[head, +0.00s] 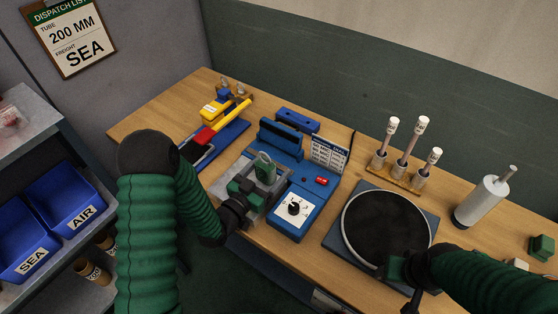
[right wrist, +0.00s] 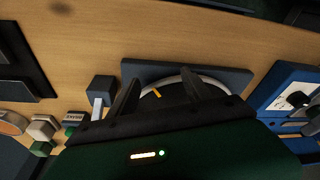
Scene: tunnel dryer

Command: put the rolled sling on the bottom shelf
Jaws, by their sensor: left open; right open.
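I cannot tell for sure which thing is the rolled sling; a small dark green bundle (head: 541,247) lies at the right edge of the bench in the head view. A grey-green looped piece (head: 265,168) stands in the blue machine's clear tray. My left gripper (head: 243,187) is open, close beside that piece; contact cannot be told. My right gripper (head: 395,268) is open and empty over the near edge of the round turntable (head: 345,232); its fingers show apart in the right wrist view (right wrist: 158,92). The bottom shelf is mostly hidden below blue bins at the left.
The shelf unit (head: 45,137) at left holds blue bins marked SEA (head: 30,255) and AIR (head: 78,208), with labelled tubes (head: 93,272) below. The blue machine (head: 291,222), a stand with several upright pieces (head: 393,176) and a white cylinder (head: 482,201) crowd the bench.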

